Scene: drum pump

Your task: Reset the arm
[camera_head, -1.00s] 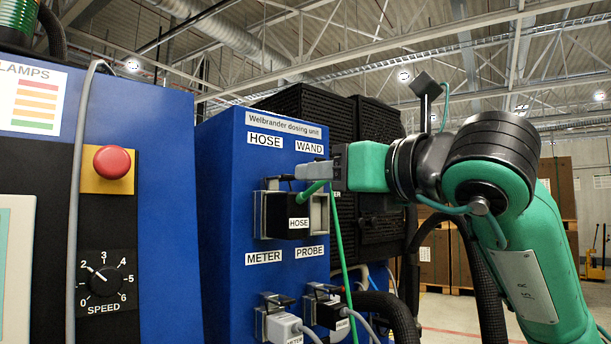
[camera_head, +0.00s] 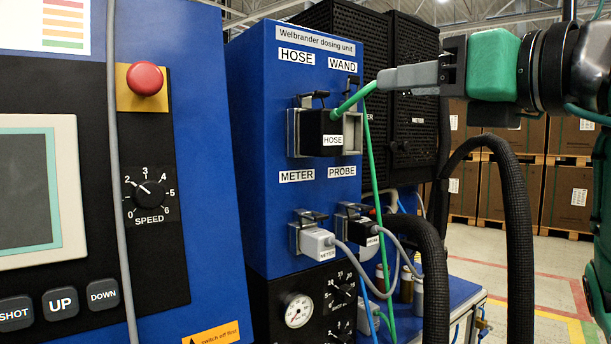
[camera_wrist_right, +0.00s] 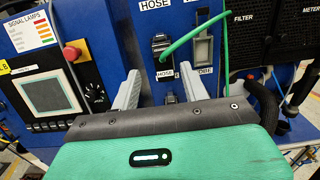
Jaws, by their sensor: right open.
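My right gripper (camera_head: 384,80) is open and empty, to the right of the blue Welbrander dosing unit (camera_head: 262,225). In the right wrist view its two grey fingers (camera_wrist_right: 161,72) stand apart with nothing between them. The black HOSE plug (camera_head: 322,132) sits in the socket under the HOSE label, with a green cable (camera_head: 370,165) looping from it past the fingertips. I cannot tell whether the cable touches a finger. The socket under the WAND label (camera_head: 353,133) looks empty. The METER plug (camera_head: 317,243) and PROBE plug (camera_head: 361,231) sit in the lower sockets. My left gripper is out of view.
A control panel with a red button (camera_head: 144,78), speed dial (camera_head: 149,194) and screen (camera_head: 35,190) stands at the left. Black filter housings (camera_head: 415,125) and thick black hoses (camera_head: 520,220) are near my right arm. Stacked boxes (camera_head: 505,190) stand behind.

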